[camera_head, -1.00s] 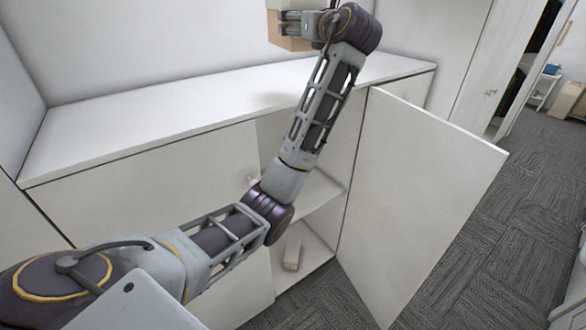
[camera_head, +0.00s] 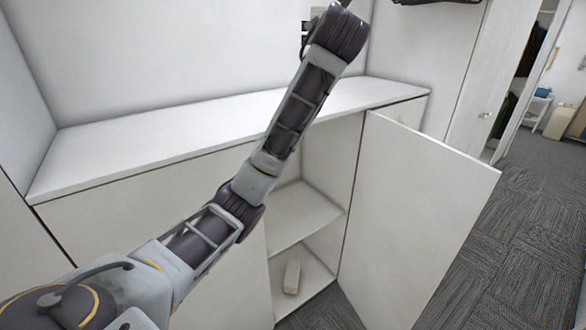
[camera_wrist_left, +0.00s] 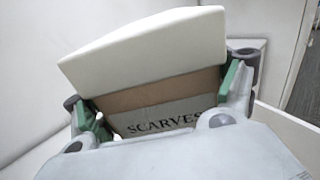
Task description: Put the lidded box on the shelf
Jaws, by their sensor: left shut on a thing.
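The lidded box (camera_wrist_left: 145,97) has brown cardboard sides, a label reading SCARVES and a white lid (camera_wrist_left: 145,48). My left gripper (camera_wrist_left: 163,102) is shut on it, with a green-padded finger at each side below the lid. In the head view my left wrist reaches the top edge, above the cabinet top, and the box is out of frame. The cabinet has an inner shelf (camera_head: 305,213) in its open compartment, below and partly behind my left arm. My right gripper is in neither view.
The white cabinet top (camera_head: 130,145) is bare where visible. The open cabinet door (camera_head: 415,205) swings out to the right. A small beige block (camera_head: 292,277) lies on the compartment floor. The visible inner shelf is empty. Carpet (camera_head: 510,250) is clear at right.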

